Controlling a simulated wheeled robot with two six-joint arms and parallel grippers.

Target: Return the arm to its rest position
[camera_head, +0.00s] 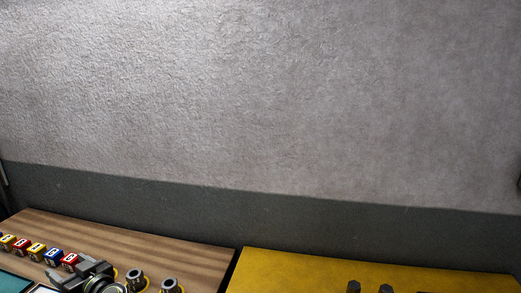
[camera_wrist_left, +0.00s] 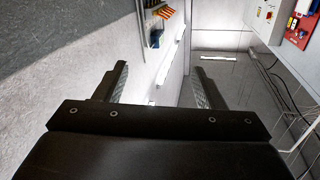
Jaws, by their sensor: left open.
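My left gripper (camera_head: 80,271) shows at the bottom left of the head view, in front of the wooden bench top. In the left wrist view its two dark fingers (camera_wrist_left: 160,85) stand well apart with nothing between them. It is open and empty. The rest of my left arm is mostly below the edge of the head view. My right gripper is not in view.
A wooden bench top (camera_head: 130,240) carries a row of coloured lettered blocks (camera_head: 37,249) and metal turned parts (camera_head: 136,280). A yellow surface (camera_head: 370,267) with dark parts lies right of it. A wall (camera_head: 260,100) stands behind. The left wrist view shows a red panel (camera_wrist_left: 299,25).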

